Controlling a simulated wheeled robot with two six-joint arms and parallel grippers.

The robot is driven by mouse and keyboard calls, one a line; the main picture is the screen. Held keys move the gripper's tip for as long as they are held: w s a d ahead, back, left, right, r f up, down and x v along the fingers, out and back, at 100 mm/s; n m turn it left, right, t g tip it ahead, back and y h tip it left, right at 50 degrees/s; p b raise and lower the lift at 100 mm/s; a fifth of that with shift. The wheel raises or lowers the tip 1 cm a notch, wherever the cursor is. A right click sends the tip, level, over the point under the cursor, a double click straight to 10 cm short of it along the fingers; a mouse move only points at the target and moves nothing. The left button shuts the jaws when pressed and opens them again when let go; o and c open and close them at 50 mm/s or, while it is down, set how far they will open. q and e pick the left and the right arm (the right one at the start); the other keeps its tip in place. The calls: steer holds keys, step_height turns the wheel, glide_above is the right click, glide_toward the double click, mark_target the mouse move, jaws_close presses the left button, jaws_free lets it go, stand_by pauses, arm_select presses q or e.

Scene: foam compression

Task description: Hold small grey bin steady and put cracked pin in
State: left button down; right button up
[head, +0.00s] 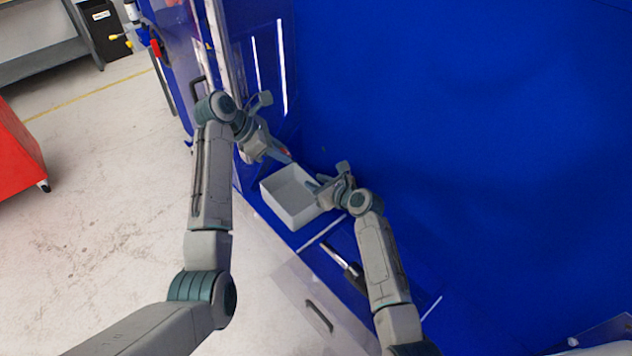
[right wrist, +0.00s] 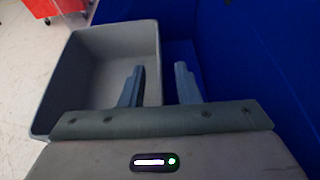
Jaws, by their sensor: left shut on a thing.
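The small grey bin (head: 277,205) stands upright, open at the top, on the blue surface, and its inside looks empty. It also fills the left of the right wrist view (right wrist: 88,42). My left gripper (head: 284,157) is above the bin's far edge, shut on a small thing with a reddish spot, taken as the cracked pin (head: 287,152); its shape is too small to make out. My right gripper (head: 313,183) is at the bin's right wall. In the right wrist view its fingers (right wrist: 159,84) are apart, one inside the bin and one outside, with the wall between them.
A wide blue surface (head: 460,110) lies clear to the right. Blue cabinetry (head: 265,60) with a handle rises behind my left gripper. A drawer front with a dark handle (head: 319,316) is below the bin. A red cabinet (head: 15,160) stands far left on the pale floor.

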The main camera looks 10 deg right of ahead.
steer(key=shift+w+a+f, duration=0.2)
steer(key=shift+w+a, duration=0.1)
steer(key=shift+w, duration=0.05)
jaws_close()
arm_select(q)
glide_above(294, 210)
step_height(294, 210, down, 6)
step_height(294, 210, down, 6)
steer(key=shift+s+r, duration=0.1)
steer(key=shift+r, duration=0.05)
steer(key=shift+f, duration=2.2)
